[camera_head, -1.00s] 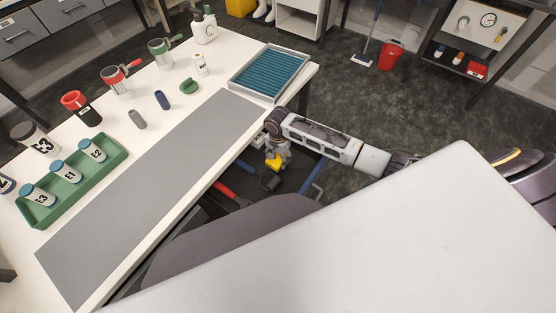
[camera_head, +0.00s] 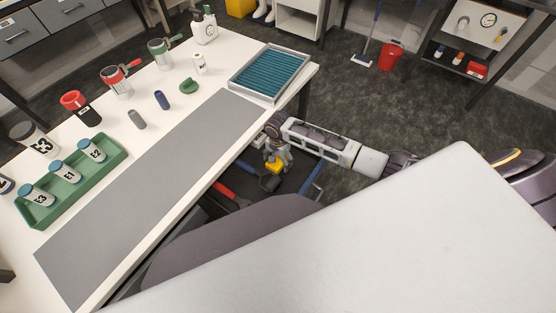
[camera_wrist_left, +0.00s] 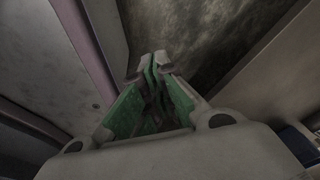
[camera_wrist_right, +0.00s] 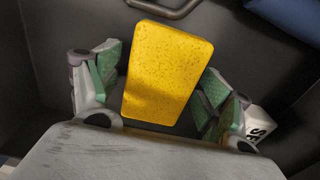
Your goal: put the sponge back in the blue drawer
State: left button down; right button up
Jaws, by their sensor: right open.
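The yellow sponge (camera_wrist_right: 168,72) stands out between the spread fingers of my right gripper (camera_wrist_right: 160,88) in the right wrist view, with dark gaps beside it. In the head view, the sponge (camera_head: 273,167) shows just below my right gripper (camera_head: 277,155), over a dark open drawer space (camera_head: 262,192) beside the bench. A blue edge (camera_head: 313,180) borders this space on the right. I cannot tell whether the sponge touches the bottom. My left gripper (camera_wrist_left: 156,62) shows in the left wrist view with its fingertips together and nothing between them; the head view hides it.
A red-handled tool (camera_head: 226,192) and other dark items lie near the sponge. The bench (camera_head: 215,75) carries a grey mat (camera_head: 150,190), a green tray (camera_head: 118,170) of jars, cups, bottles and a teal-ribbed tray (camera_head: 270,72). Dark floor lies right of the bench.

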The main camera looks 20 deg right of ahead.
aim_at(278, 159)
jog(key=shift+r, duration=0.15)
jog(key=shift+r, duration=0.3)
pick_arm(q)
jog(key=shift+s+a+r+p, duration=0.15)
jog(key=shift+s+a+p, duration=0.35)
jog(key=shift+s+a, duration=0.25)
jog(key=shift+s+a+r+p, duration=0.1)
jog(key=shift+s+a+p, duration=0.35)
jog(key=shift+s+a, duration=0.3)
pick_arm(e)
notch_tip(278, 159, up, 11)
jog(key=shift+r, duration=0.2)
